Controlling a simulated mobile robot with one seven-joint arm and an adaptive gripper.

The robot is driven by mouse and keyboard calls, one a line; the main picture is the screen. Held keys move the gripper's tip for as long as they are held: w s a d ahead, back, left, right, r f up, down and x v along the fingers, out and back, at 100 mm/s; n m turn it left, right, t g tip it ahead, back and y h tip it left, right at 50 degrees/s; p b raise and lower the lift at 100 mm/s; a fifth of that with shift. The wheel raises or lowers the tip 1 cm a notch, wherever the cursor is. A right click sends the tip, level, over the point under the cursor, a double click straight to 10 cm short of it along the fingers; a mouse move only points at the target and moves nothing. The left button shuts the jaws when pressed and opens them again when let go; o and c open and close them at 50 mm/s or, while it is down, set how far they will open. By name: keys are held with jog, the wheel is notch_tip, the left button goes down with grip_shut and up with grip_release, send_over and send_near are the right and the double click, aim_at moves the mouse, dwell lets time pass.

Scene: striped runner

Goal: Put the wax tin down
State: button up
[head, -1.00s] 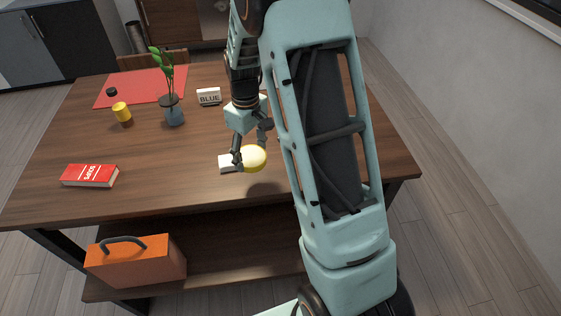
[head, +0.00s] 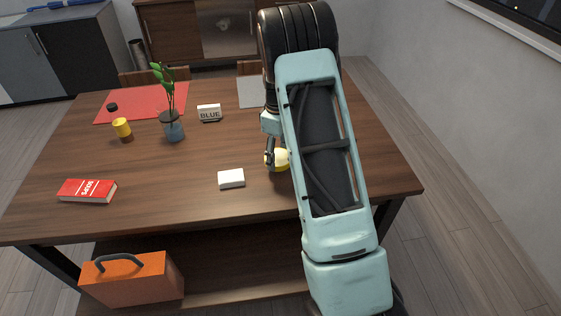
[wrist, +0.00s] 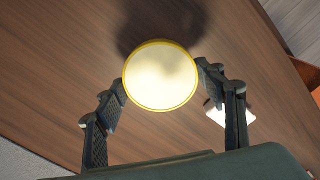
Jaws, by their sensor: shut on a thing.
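The wax tin is a round tin with a pale top and a yellow rim (wrist: 160,75). In the head view it shows as a yellow shape (head: 280,160) at the right of the wooden table (head: 200,205), partly hidden by my arm. My gripper (head: 273,157) is shut on the tin, with one dark finger on each side of it in the wrist view. A dark shadow lies on the wood beside the tin in the wrist view. The gap between tin and table cannot be judged exactly.
A white block (head: 231,178) lies left of the tin. A BLUE sign (head: 209,113), plant vase (head: 173,131), yellow cup (head: 121,127), red book (head: 87,190) and red mat (head: 143,99) are further off. An orange toolbox (head: 130,279) sits below. The table's front middle is clear.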

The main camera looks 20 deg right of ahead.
aim_at(281, 162)
jog(key=shift+w+d+f, duration=0.2)
jog(key=shift+d+f, duration=0.15)
jog(key=shift+f, duration=0.2)
jog(key=shift+w+d+f, duration=0.2)
jog(key=shift+d+f, duration=0.1)
jog(key=shift+f, duration=1.5)
jog(key=shift+f, duration=0.15)
jog(key=o, duration=1.3)
notch_tip(281, 162, up, 12)
jog(key=shift+r, duration=0.15)
jog(key=shift+r, duration=0.1)
